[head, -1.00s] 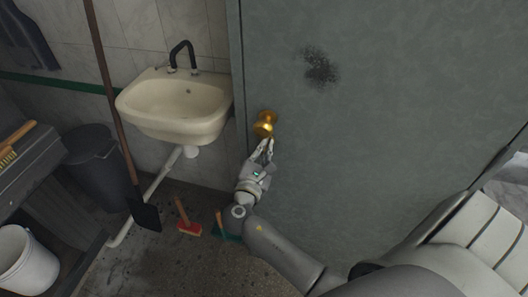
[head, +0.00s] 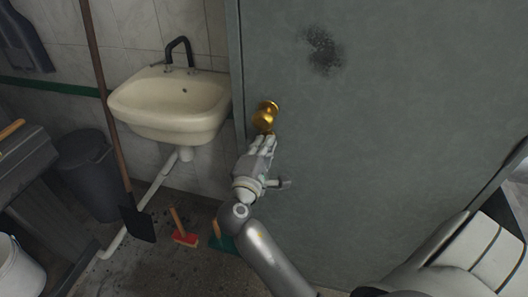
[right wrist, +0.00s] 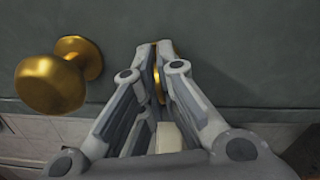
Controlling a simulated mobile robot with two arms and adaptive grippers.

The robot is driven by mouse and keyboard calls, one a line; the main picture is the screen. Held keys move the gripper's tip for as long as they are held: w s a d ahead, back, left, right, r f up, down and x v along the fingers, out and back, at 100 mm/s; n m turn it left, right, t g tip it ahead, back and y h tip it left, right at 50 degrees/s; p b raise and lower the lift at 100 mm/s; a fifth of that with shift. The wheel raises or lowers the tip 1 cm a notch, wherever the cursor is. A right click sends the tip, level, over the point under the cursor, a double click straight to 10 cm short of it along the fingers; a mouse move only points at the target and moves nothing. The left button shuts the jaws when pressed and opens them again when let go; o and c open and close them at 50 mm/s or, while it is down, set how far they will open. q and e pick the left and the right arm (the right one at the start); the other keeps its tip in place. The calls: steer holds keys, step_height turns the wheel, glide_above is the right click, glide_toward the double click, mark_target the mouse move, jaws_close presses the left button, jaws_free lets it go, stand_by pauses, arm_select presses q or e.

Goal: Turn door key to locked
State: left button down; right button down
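A round brass door knob (head: 265,116) is on the grey-green door (head: 390,130), close to the door's left edge. It also shows at the left of the right wrist view (right wrist: 50,82). My right gripper (head: 266,141) is at the door just below the knob. In the right wrist view its fingers (right wrist: 159,46) are drawn together with a thin brass piece (right wrist: 157,88) between them. This looks like the door key, mostly hidden by the fingers. Its turn angle and the lock cannot be made out. My left gripper is not in view.
A cream sink (head: 170,105) with a black tap is on the tiled wall left of the door. A shovel (head: 137,222) leans there, and red (head: 184,238) and green brushes stand on the floor below. A dark bin (head: 90,175) is further left.

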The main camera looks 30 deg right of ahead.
steer(key=shift+f+m+b, duration=0.1)
steer(key=shift+m+b, duration=1)
steer(key=shift+m, duration=0.3)
steer(key=c, duration=1.7)
jaws_free()
